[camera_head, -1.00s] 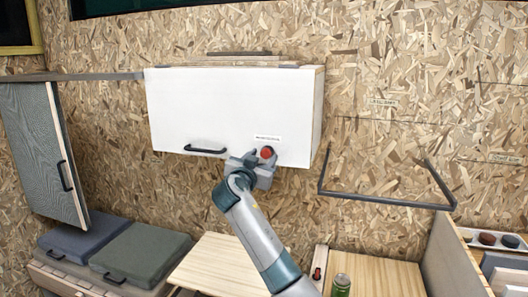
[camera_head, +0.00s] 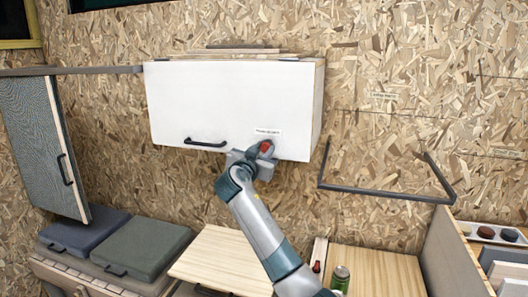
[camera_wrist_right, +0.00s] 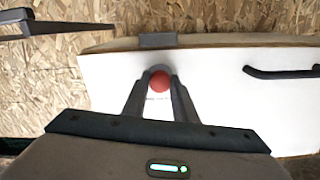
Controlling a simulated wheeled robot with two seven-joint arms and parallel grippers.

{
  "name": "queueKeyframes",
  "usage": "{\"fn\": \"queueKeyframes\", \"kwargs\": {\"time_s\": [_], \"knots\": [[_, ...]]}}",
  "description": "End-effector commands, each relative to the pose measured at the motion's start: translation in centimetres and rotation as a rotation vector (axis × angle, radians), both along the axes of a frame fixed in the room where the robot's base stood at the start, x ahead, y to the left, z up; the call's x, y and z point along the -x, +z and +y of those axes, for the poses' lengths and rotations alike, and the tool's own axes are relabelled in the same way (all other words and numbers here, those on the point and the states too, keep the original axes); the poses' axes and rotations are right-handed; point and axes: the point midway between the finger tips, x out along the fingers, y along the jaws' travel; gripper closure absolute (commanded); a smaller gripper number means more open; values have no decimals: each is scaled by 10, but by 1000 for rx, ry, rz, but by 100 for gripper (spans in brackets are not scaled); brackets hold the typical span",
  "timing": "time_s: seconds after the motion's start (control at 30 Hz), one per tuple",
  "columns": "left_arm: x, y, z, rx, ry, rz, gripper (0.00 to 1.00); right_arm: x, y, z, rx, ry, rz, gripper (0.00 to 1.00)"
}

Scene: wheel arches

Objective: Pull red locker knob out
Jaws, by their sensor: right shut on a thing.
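The red knob (camera_head: 265,147) sits low on the right side of the white locker door (camera_head: 230,100), just under a small printed label. My right gripper (camera_head: 258,153) is at the knob, with its fingers shut around it. In the right wrist view the round red knob (camera_wrist_right: 159,81) shows between the two grey fingertips of my right gripper (camera_wrist_right: 160,90). The white door (camera_wrist_right: 220,85) looks closed, though its edge is partly out of clear view. My left gripper is not in view.
A black handle (camera_head: 205,143) is on the same door, left of the knob. A dark metal bracket (camera_head: 385,194) juts from the wall at right. Below are a wooden table (camera_head: 375,275), a green can (camera_head: 340,278) and cushions (camera_head: 145,245). A grey door (camera_head: 45,150) hangs at left.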

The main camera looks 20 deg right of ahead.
Motion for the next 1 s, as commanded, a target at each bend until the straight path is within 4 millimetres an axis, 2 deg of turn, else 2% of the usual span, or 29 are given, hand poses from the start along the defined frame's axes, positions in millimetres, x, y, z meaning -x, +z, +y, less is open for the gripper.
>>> {"fn": "queueKeyframes", "kwargs": {"time_s": [0.03, 0.13, 0.47, 0.5, 0.57, 1.0], "knots": [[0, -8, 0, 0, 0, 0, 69, 3, -4, 3, -4, 2, -2, 100], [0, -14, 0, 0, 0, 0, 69, 8, -4, 7, -4, 3, -3, 100], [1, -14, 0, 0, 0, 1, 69, 11, -1, 7, 0, 0, 1, 100], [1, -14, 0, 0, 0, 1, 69, 11, -1, 7, 0, 0, 1, 68], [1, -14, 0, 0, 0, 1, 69, 11, -1, 7, 0, 0, 1, 55], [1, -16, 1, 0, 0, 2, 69, 14, -1, 10, 0, 1, -2, 55]]}}
